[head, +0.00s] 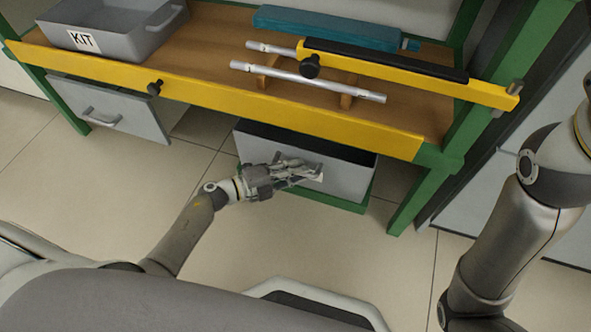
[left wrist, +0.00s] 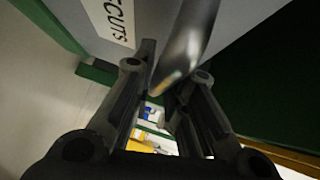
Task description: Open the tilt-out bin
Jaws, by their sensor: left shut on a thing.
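The grey tilt-out bin (head: 348,178) hangs below the bench, in the middle of the head view. A dark gap shows along its top edge, so its front stands tilted out at least partly. My left gripper (head: 302,172) is at the front of the bin, shut on its handle. In the left wrist view the metal handle (left wrist: 188,40) runs between the two fingers of the left gripper (left wrist: 168,95).
The bench (head: 200,92) has a yellow front edge and green legs. It carries a grey KIT tray (head: 110,45), metal rods (head: 305,82), a yellow bar (head: 410,75) and a teal case (head: 330,27). A grey drawer (head: 105,110) is at the left. Floor in front is clear.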

